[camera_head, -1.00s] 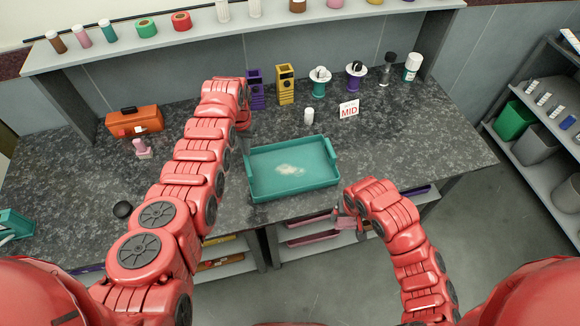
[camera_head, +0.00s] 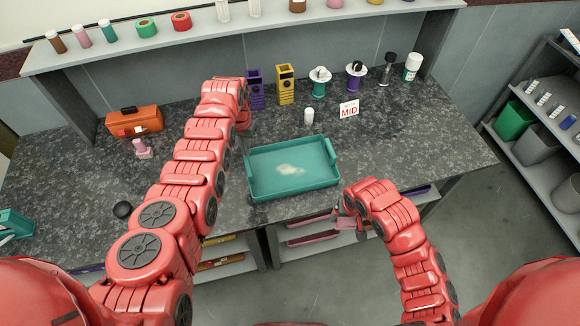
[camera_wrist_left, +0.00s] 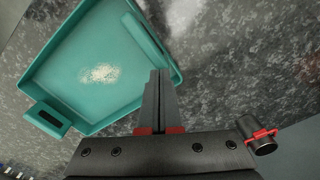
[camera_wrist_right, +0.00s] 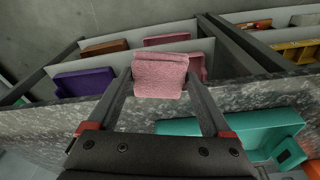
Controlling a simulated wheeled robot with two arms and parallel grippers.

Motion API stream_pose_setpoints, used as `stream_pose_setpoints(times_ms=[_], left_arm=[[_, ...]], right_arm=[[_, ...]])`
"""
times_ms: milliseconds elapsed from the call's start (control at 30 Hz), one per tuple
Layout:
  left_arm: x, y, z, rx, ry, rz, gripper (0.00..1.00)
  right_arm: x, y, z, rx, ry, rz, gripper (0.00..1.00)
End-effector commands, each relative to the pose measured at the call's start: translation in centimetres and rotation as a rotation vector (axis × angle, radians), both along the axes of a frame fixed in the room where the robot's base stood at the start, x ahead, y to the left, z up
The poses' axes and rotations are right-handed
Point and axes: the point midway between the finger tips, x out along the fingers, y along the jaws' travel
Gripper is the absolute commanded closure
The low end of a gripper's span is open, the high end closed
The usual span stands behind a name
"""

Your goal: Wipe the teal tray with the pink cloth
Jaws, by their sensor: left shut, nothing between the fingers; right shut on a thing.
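The teal tray (camera_head: 259,187) lies on the dark speckled bench, with a pale powdery patch (camera_head: 289,169) on its floor. The tray (camera_wrist_left: 62,107) and the patch (camera_wrist_left: 101,73) also show in the left wrist view. My left gripper (camera_wrist_left: 160,75) is shut and empty, beside the tray's left end in the head view. My right gripper (camera_wrist_right: 161,82) is shut on the pink cloth (camera_wrist_right: 160,70), which looks folded into a thick pad. In the head view the cloth (camera_head: 346,223) is small and partly hidden, in front of the bench's front edge, apart from the tray.
Behind the tray stand a white bottle (camera_head: 309,116), a MID sign (camera_head: 348,109), and purple (camera_head: 256,90) and yellow (camera_head: 285,84) holders. An orange toolbox (camera_head: 134,121) is at the left. Shelves with bins lie under the bench. The bench right of the tray is clear.

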Motion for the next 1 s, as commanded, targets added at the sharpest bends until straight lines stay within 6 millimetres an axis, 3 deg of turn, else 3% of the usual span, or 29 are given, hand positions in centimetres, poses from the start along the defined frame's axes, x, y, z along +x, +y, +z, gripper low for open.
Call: stream_pose_setpoints(times_ms=[700,1000], left_arm=[[0.0,0.0,-1.3,0.000,0.000,0.000,1.00],[0.0,0.0,0.3,0.000,-0.001,0.000,1.00]], right_arm=[[0.0,0.0,-1.2,0.000,0.000,0.000,0.61],[0.0,0.0,0.1,0.000,0.000,0.000,0.61]])
